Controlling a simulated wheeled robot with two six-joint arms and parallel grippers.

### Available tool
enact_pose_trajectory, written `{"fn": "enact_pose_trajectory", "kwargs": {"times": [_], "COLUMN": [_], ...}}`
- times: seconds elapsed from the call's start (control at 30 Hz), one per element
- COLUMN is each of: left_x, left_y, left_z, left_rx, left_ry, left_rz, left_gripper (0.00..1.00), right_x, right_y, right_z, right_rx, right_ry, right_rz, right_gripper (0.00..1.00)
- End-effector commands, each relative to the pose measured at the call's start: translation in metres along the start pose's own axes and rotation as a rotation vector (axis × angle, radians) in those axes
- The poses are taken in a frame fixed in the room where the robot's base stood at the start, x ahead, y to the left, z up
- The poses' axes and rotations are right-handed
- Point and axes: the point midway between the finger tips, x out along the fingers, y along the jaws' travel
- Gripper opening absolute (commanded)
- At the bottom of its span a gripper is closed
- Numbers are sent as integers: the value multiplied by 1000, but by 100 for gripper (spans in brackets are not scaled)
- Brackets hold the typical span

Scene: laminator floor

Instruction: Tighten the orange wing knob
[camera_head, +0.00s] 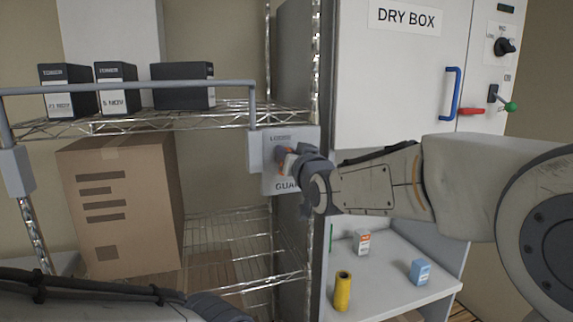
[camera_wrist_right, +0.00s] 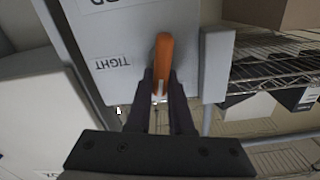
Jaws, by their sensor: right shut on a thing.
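The orange wing knob (camera_wrist_right: 163,48) is on a pale plate (camera_wrist_right: 125,45) on the shelf post. In the right wrist view it stands upright in the picture, between my right gripper's fingers (camera_wrist_right: 161,85), which are shut on its wing. The word TIGHT shows upside down to its left. In the head view my right gripper (camera_head: 287,160) covers most of the knob; only bits of orange show. The plate (camera_head: 304,140) there reads LOOSE above and part of GUARD below. My left arm lies along the bottom left; its fingers are not visible.
A grey bar (camera_head: 150,85) crosses the front of the wire shelf (camera_head: 225,118), which holds dark boxes (camera_head: 115,88). A cardboard box (camera_head: 125,200) stands below. Right is the dry box (camera_head: 400,70) with a blue handle (camera_head: 452,92). A yellow cylinder (camera_head: 343,290) stands on the lower surface.

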Motion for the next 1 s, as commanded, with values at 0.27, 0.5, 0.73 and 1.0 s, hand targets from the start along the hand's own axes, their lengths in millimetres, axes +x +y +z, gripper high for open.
{"fn": "enact_pose_trajectory", "kwargs": {"times": [0.27,0.5,0.73,1.0], "left_x": [48,70,80,80], "left_y": [-4,-5,-6,-6], "left_z": [3,4,4,4], "left_rx": [-7,-9,-8,-7], "left_ry": [0,0,0,0], "left_rz": [0,0,0,0], "left_gripper": [47,47,47,47], "right_x": [0,1,1,1], "right_y": [7,11,13,14], "right_z": [16,16,17,19], "right_rx": [259,486,703,956], "right_ry": [-17,-19,-21,-22], "right_rz": [4,6,8,11], "right_gripper": [0,0,0,0]}}
